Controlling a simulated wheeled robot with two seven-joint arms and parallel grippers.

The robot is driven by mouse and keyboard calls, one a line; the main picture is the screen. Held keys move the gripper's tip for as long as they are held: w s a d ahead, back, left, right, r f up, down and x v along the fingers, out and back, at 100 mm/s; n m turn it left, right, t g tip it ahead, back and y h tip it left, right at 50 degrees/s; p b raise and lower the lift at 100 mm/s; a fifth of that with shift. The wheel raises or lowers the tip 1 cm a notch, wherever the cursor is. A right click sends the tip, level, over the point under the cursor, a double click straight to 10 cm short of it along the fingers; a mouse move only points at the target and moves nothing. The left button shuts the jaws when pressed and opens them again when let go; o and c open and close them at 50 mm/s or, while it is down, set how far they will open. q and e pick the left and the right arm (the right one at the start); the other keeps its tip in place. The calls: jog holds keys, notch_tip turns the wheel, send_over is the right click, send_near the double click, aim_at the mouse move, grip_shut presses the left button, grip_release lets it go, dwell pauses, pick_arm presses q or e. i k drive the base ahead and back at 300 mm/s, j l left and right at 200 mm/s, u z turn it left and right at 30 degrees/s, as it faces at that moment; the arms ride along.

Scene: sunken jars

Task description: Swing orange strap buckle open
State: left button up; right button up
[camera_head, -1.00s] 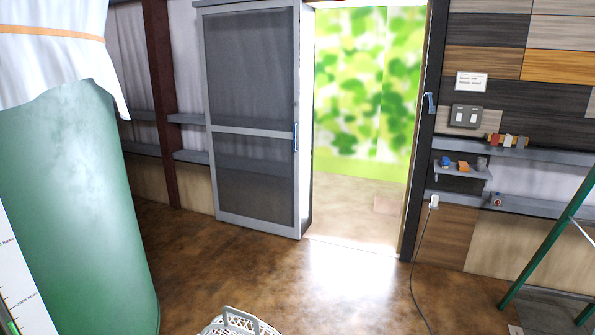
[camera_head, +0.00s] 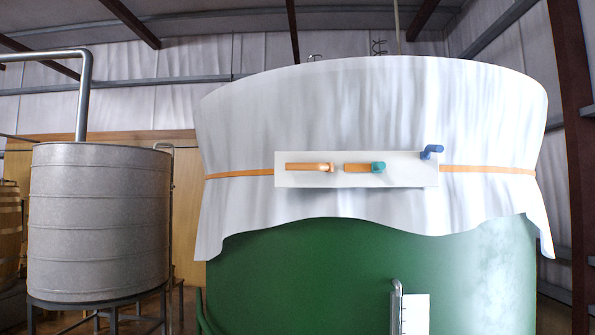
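An orange strap (camera_head: 488,170) runs around the white cloth cover (camera_head: 370,100) on top of a large green tank (camera_head: 300,270). A white plate (camera_head: 305,181) sits on the front of the strap. On the plate are an orange piece with a pale orange end (camera_head: 310,167), another orange piece with a teal end (camera_head: 363,168), and a blue lever-like part (camera_head: 431,152) at the upper right corner. I cannot tell which part is the buckle's moving piece, or whether it is open. Neither of my grippers shows.
A grey metal tank (camera_head: 98,220) on a stand is at the left, with a bent pipe (camera_head: 84,90) above it. A wooden barrel (camera_head: 10,230) stands at the far left edge. A brown post (camera_head: 578,160) is at the right. A pale gauge board (camera_head: 415,314) is on the green tank's lower front.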

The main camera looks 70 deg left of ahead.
aim_at(326, 166)
jog(key=u, duration=2.05)
